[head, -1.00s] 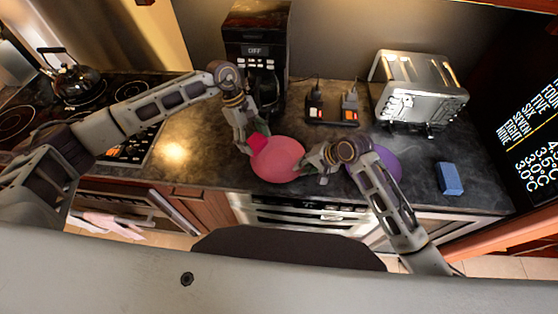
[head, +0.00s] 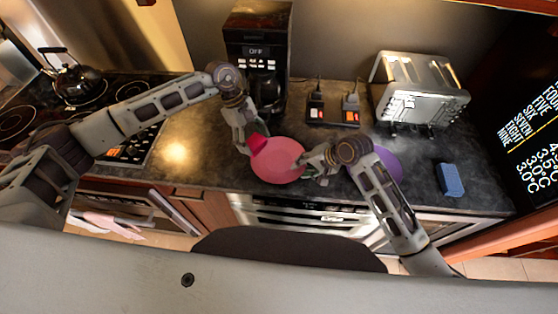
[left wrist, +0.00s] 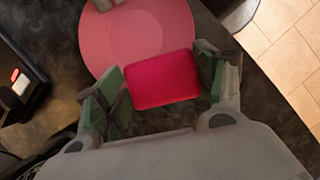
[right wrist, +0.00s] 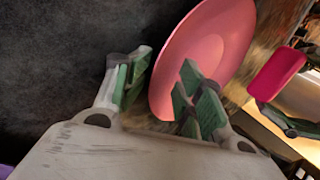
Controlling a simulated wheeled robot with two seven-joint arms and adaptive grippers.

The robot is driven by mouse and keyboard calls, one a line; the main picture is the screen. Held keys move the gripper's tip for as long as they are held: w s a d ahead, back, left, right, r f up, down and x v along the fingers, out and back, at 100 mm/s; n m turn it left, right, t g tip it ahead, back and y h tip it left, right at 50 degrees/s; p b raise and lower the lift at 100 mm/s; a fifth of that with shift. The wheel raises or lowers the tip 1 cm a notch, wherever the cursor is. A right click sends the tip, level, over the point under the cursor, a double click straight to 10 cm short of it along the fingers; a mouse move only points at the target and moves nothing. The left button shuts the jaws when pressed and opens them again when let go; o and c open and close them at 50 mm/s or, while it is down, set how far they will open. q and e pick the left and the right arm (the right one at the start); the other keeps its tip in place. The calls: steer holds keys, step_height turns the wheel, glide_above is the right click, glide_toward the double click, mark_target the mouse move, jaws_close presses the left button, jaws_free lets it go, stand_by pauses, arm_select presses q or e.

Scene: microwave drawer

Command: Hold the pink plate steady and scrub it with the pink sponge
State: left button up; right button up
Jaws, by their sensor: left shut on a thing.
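The pink plate (head: 277,165) is at the counter's front edge, and it also shows in the left wrist view (left wrist: 140,35). My left gripper (head: 249,143) is shut on the darker pink sponge (head: 259,144), at the plate's upper left edge. The sponge lies between the green finger pads in the left wrist view (left wrist: 162,80). Whether it touches the plate I cannot tell. My right gripper (head: 305,167) is at the plate's right edge. In the right wrist view its fingers (right wrist: 160,95) stand apart, one on each side of the plate's rim (right wrist: 205,50).
A purple plate (head: 388,163) lies partly behind my right arm. A blue sponge (head: 449,180) is at the right. A toaster (head: 418,90), a coffee maker (head: 257,50) and plugged sockets (head: 332,112) stand at the back. The stove with a kettle (head: 72,80) is at the left.

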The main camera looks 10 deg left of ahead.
steer(key=shift+d+r, duration=0.1)
steer(key=shift+d, duration=0.05)
steer(key=v, duration=1.1)
steer(key=shift+d+r, duration=0.2)
steer(key=shift+r, duration=0.05)
steer(key=shift+s, duration=0.1)
steer(key=shift+s, duration=0.15)
stand_by(0.5)
